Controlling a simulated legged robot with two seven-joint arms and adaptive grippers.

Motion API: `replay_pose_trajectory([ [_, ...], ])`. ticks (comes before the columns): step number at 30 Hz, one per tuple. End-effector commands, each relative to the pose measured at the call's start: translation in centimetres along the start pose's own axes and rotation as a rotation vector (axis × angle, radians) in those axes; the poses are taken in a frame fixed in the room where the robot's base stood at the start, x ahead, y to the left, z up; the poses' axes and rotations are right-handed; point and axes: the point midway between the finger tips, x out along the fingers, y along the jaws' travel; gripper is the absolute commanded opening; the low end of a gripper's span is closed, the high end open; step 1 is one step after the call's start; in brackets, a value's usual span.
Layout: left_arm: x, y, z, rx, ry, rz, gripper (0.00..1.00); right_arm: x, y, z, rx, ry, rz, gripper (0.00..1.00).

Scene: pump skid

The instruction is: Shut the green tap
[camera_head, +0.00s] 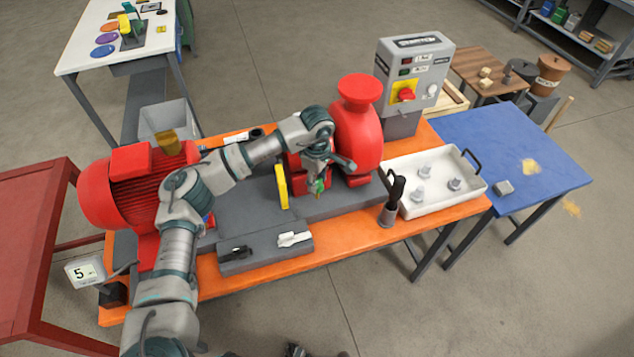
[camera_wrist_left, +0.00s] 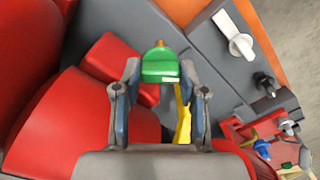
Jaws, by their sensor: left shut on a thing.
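The green tap (camera_wrist_left: 160,68) has a blocky green handle with a small pale mark. It sits between the fingertips of my left gripper (camera_wrist_left: 159,75), which is shut on it. In the head view the green tap (camera_head: 318,186) shows as a small green patch low on the red pump (camera_head: 358,135). My left gripper (camera_head: 319,174) reaches down to it from above and hides most of it.
A yellow upright part (camera_head: 281,187) stands just left of the tap. A grey block with black and white handles (camera_head: 265,250) lies in front. The red motor (camera_head: 130,190), grey control box (camera_head: 412,75) and white tray (camera_head: 440,202) surround the spot.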

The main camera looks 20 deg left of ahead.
Motion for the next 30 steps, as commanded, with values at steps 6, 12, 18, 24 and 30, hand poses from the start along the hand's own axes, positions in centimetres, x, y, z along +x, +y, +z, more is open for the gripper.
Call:
replay_pose_trajectory([
  [6, 0.0, 0.1, -0.1, 0.203, 0.0, 0.006, 0.07, -0.3, 0.0, -2.6, 0.004, 0.013, 0.0, 0.4],
  [12, 0.0, 0.1, -0.1, 0.384, 0.002, 0.006, 0.07, -0.9, 0.0, -4.5, 0.007, 0.021, 0.001, 0.4],
  [18, -0.1, 0.1, -0.1, 0.536, 0.002, 0.006, 0.07, -1.5, 0.1, -5.9, 0.009, 0.026, 0.001, 0.4],
  [24, -0.1, 0.1, -0.1, 0.643, 0.002, 0.006, 0.07, -1.9, 0.1, -6.7, 0.01, 0.029, 0.001, 0.4],
  [30, -0.2, 0.1, -0.1, 0.701, 0.002, 0.006, 0.07, -2.2, 0.1, -7.2, 0.011, 0.032, 0.001, 0.4],
])
